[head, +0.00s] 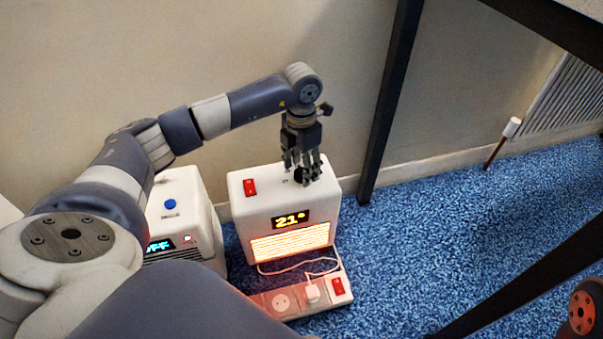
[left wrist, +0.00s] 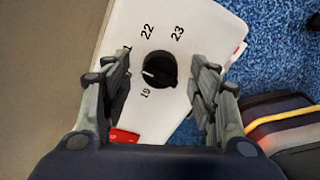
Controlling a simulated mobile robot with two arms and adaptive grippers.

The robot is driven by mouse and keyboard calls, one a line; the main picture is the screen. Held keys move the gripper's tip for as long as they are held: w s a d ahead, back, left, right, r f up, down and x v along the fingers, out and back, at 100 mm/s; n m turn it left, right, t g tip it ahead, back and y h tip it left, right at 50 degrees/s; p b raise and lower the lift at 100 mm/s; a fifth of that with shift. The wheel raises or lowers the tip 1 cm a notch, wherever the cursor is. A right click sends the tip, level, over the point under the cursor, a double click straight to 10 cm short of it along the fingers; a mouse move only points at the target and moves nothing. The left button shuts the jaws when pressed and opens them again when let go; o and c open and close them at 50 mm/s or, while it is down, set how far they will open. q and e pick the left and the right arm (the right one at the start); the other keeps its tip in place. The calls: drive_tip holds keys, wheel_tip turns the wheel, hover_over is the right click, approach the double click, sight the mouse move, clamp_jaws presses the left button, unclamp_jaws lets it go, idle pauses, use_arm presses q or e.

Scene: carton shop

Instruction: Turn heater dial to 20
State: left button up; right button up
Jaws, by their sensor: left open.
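The white heater (head: 250,190) stands on the carpet against the wall, its grille glowing orange. Its display (head: 291,219) reads 21°. The black heater dial (left wrist: 160,70) is on its top face, with 19, 22 and 23 printed around it. The dial's white mark points left in the left wrist view; a finger covers part of the scale there. My left gripper (head: 302,176) points down over the dial, and its open fingers stand on either side of it, apart from it in the left wrist view. My right gripper is not in view.
A red switch (head: 250,187) is on the heater's top. A white box with a blue button (head: 170,204) stands close on the left. A power strip (head: 283,301) with a plugged cable lies in front. A dark table leg (head: 390,100) rises at right; open carpet lies beyond.

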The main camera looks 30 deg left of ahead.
use_arm(q)
drive_tip(key=shift+f, duration=0.5)
drive_tip(key=c, duration=1.1)
